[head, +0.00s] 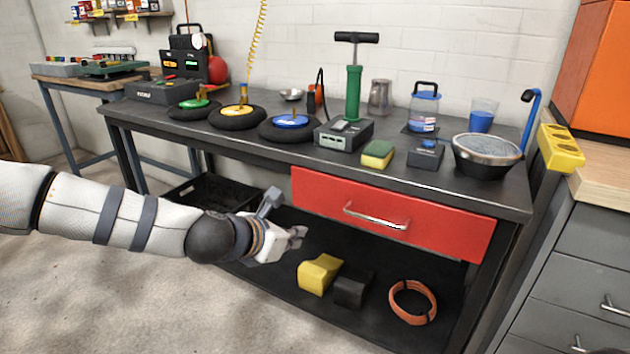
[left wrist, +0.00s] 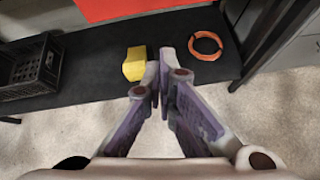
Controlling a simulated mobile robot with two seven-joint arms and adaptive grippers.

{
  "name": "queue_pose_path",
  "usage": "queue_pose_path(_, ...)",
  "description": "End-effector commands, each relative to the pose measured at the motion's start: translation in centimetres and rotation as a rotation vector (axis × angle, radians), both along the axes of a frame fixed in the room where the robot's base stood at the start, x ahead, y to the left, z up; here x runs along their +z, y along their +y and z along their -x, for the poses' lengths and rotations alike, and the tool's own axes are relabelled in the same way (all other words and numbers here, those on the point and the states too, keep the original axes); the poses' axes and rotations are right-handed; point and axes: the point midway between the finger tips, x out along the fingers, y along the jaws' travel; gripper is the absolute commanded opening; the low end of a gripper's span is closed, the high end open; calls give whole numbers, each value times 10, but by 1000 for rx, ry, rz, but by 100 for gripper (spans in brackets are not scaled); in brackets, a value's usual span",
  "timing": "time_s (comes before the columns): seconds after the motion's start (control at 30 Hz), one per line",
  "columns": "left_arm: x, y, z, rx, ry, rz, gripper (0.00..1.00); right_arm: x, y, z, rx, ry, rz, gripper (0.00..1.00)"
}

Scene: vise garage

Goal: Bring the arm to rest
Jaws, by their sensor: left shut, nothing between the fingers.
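My left arm (head: 130,220) comes in from the left in the head view. My left gripper (head: 298,236) is in front of the workbench, below the bench top and left of the red drawer (head: 400,215). In the left wrist view its fingertips (left wrist: 160,85) are together with nothing between them. The drawer looks closed and has a metal handle. My right gripper is in neither view.
The workbench top (head: 250,150) holds coloured discs, a green pump (head: 353,92), a sponge (head: 378,154) and a bowl (head: 485,158). The lower shelf holds a black crate (head: 215,195), a yellow block (head: 318,275), a black block and an orange coil (head: 412,302). Floor is clear at front left.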

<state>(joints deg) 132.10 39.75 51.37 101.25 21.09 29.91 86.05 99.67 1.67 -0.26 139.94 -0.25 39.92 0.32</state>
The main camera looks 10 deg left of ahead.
Motion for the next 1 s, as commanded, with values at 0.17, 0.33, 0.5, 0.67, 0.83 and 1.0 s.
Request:
queue_pose_path(0.17,-91,-45,126,-493,98,-421,0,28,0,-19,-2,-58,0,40)
queue_pose_path(0.33,-145,-41,284,-1112,134,-769,0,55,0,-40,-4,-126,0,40)
queue_pose_path(0.5,-141,8,436,-1799,76,-983,0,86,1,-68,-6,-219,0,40)
queue_pose_path(0.67,-113,57,520,-2277,-18,-1031,0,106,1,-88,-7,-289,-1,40)
queue_pose_path(0.83,-102,76,549,-2457,-65,-1012,0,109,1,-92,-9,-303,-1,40)
queue_pose_path(1.0,-102,76,549,-2457,-65,-1012,0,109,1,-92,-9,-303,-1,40)
